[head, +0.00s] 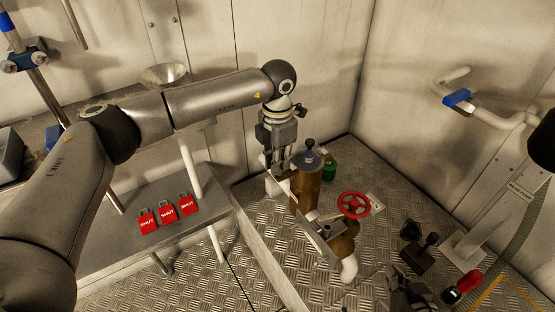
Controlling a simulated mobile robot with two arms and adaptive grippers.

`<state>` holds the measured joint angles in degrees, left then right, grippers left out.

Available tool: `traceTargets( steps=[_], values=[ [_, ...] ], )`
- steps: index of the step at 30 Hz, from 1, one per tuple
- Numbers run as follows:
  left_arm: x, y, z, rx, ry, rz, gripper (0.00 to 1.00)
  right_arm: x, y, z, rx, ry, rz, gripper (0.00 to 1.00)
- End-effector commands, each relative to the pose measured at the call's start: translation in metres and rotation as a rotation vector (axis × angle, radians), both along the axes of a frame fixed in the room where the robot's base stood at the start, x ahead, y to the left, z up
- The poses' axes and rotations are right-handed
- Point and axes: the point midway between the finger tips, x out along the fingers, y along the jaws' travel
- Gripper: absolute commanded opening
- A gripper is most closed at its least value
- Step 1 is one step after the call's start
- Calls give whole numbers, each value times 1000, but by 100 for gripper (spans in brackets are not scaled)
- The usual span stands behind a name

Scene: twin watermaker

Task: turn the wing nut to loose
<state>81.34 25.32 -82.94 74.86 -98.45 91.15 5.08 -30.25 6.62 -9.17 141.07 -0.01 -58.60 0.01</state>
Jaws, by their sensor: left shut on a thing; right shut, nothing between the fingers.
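My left gripper (280,166) reaches down from above, beside the brown cylindrical housing (305,190) with a dark lid and knob. Its fingers are shut on a small part at the housing's upper left, which I take to be the wing nut; the fingers hide most of it, so its angle cannot be told. My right gripper (408,285) is low at the bottom edge, partly cut off, shut and empty, away from the housing.
A red handwheel valve (353,205) stands right of the housing, with a green bottle (329,166) behind. Three red SHUT padlocks (167,211) lie on the left bench (105,245). A blue-handled pipe (457,98) runs along the right wall. Ribbed floor between is partly clear.

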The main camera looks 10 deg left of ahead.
Motion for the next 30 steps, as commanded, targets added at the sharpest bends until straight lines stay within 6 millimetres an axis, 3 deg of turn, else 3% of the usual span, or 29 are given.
traceTargets(
  steps=[4, 5, 8, 19, 23, 30],
  values=[
    [0, 0, 0, 1, 1, 1, 0, 0, 0, 0, 0, -1, 0, 0],
    [0, 0, 0, 1, 1, 1, 14, 0, 0, 0, 0, -1, 0, 0],
    [0, 0, 0, 1, 1, 1, 27, 0, 0, 0, 0, -1, -1, 0],
    [0, 0, 4, -1, -1, 0, 27, 0, 1, 0, 1, 0, 2, 0],
    [1, 0, 20, -1, -2, 0, 27, 0, 0, 0, 1, 0, 1, 0],
    [1, 0, 72, 0, -4, 0, 27, 0, 0, 0, 1, -1, 1, 0]
  ],
)
